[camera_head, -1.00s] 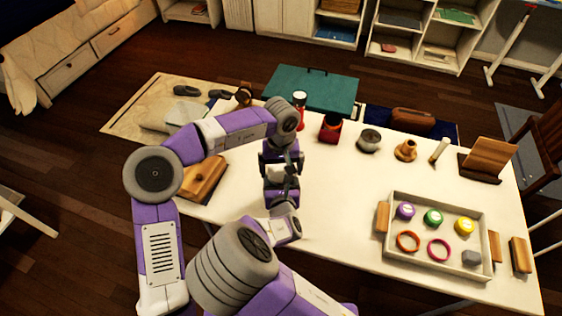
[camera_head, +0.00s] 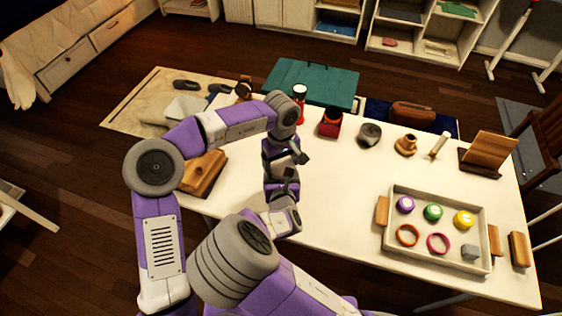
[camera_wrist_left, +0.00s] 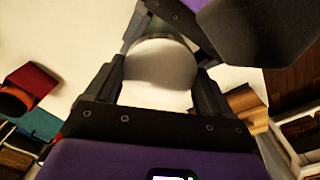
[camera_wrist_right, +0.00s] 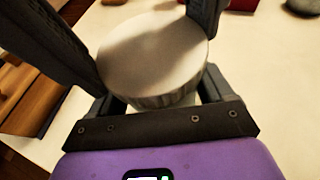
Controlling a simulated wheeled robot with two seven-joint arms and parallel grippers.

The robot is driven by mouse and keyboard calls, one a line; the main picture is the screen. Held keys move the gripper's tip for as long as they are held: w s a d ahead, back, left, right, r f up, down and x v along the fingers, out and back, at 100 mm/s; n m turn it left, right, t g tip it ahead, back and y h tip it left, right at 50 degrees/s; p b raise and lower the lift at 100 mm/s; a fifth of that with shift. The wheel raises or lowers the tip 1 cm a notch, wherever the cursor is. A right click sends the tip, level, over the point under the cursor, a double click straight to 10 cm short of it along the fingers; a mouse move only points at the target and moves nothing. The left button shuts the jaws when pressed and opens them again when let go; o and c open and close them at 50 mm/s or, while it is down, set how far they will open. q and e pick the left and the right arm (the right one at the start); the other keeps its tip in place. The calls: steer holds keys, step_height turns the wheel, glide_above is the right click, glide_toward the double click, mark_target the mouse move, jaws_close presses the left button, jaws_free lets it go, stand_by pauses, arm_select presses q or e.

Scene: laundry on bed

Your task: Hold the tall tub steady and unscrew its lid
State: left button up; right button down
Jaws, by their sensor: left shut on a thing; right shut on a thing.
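The tall tub is hidden by my grippers in the head view. In the left wrist view, its pale, rounded body (camera_wrist_left: 160,66) sits between the two fingers of my left gripper (camera_wrist_left: 157,82), which is shut on it. In the right wrist view, the tub's broad off-white lid (camera_wrist_right: 152,55), with a ribbed edge, sits between the fingers of my right gripper, which is shut on it. In the head view, my left gripper (camera_head: 284,155) is just beyond my right gripper (camera_head: 282,188), close together over the left part of the table. Whether the lid has loosened cannot be seen.
On the white table (camera_head: 340,220), a tray (camera_head: 391,235) of coloured lids and rings lies at right. A red box (camera_head: 331,125), grey pot (camera_head: 369,134) and wooden piece (camera_head: 405,146) line the back. A wooden block (camera_head: 203,172) lies left of my grippers. The table's middle is clear.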

arm_select(q)
steer(key=shift+n, duration=1.2)
steer(key=o, duration=1)
steer(key=shift+r, duration=2.3)
step_height(320, 180, up, 2)
steer(key=m, duration=0.4)
steer(key=shift+d, duration=0.1)
steer(key=r+m, duration=0.1)
steer(key=m, duration=0.1)
steer(key=shift+m, duration=0.3)
steer(key=shift+f, duration=3.8)
